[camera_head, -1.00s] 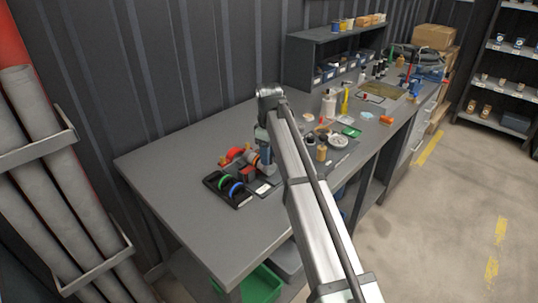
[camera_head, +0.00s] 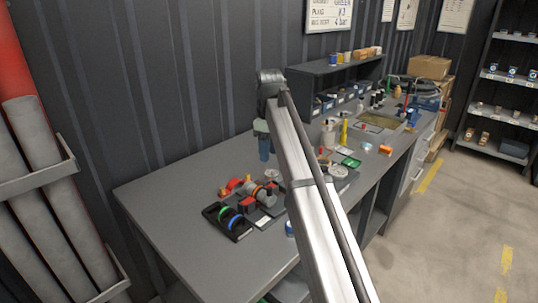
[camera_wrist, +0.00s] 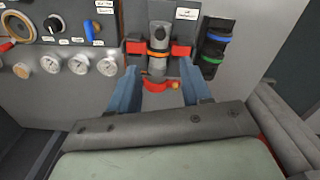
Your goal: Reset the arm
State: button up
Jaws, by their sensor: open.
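Beyond the fingers lies a grey pump part (camera_wrist: 158,45) with an orange ring and red ends, on a dark labelled mat. In the head view my gripper (camera_head: 265,155) hangs above the workbench (camera_head: 170,205), behind and above the same pump part (camera_head: 262,192). My arm crosses the middle of the head view and hides part of the bench.
A black tray (camera_head: 226,222) with green and blue rings sits left of the pump part. Gauges (camera_wrist: 79,64) and a blue-handled part (camera_wrist: 93,30) lie in the wrist view. A shelf (camera_head: 335,72) stands at the back. The bench's left end is clear.

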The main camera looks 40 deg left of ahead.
dwell(0.5)
jog(key=w+d+f+m, duration=0.4)
jog(key=w+d+f, duration=0.3)
jog(key=d+f, duration=0.45)
jog(key=w+d+f+m, duration=0.3)
jog(key=w+d+f, duration=0.4)
jog(key=d+f, duration=0.5)
jog(key=s+d+f+m, duration=0.1)
jog(key=d+f+m, duration=0.2)
jog(key=d+f, duration=0.55)
jog(key=d+f+m, duration=0.3)
jog(key=d, duration=1)
jog(key=s+d+f+m, duration=0.1)
jog(key=d+f+m, duration=0.1)
jog(key=d+f, duration=0.6)
jog(key=s+d+f+m, duration=0.3)
jog(key=s+d, duration=0.2)
jog(key=d, duration=0.4)
jog(key=s+d+f+m, duration=0.25)
jog(key=s+d, duration=0.25)
jog(key=d, duration=0.4)
jog(key=s+f+g, duration=0.3)
jog(key=s+f, duration=0.7)
jog(key=s, duration=0.4)
jog(key=s+f+g, duration=0.3)
jog(key=s+f, duration=0.7)
jog(key=s, duration=0.5)
jog(key=shift+s+f+g, duration=0.2)
jog(key=shift+s+g, duration=0.05)
jog(key=shift+g, duration=0.15)
